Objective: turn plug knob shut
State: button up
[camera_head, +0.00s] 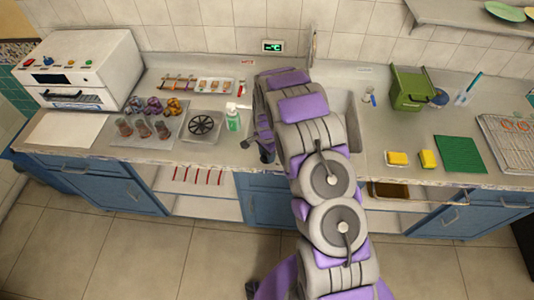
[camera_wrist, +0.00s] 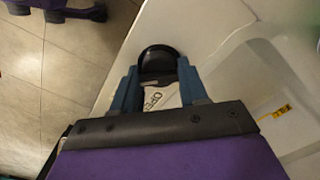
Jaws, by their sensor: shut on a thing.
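The plug knob (camera_wrist: 158,52) is a black rounded knob in the wrist view, at the edge of a pale surface. The two blue-grey fingers of my gripper (camera_wrist: 157,70) lie on either side of it and are shut on it. Its lower part is hidden between the fingers. A white label (camera_wrist: 165,96) with dark letters, seemingly part of "OPEN", shows between the fingers. In the head view my arm reaches over the counter by the sink and hides most of the sink and the knob.
A soap bottle (camera_head: 233,118) and a round black burner or fan-like item (camera_head: 202,125) stand left of my arm. To the right are yellow sponges (camera_head: 398,158), a green mat (camera_head: 459,153) and a green bin (camera_head: 409,88). A white oven (camera_head: 84,68) stands at far left.

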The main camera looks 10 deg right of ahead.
jog(key=o, duration=1.1)
jog(key=shift+a, duration=0.1)
jog(key=shift+c, duration=0.2)
notch_tip(320, 180, up, 17)
jog(key=p, duration=0.1)
jog(key=shift+r, duration=0.15)
jog(key=shift+w, duration=0.1)
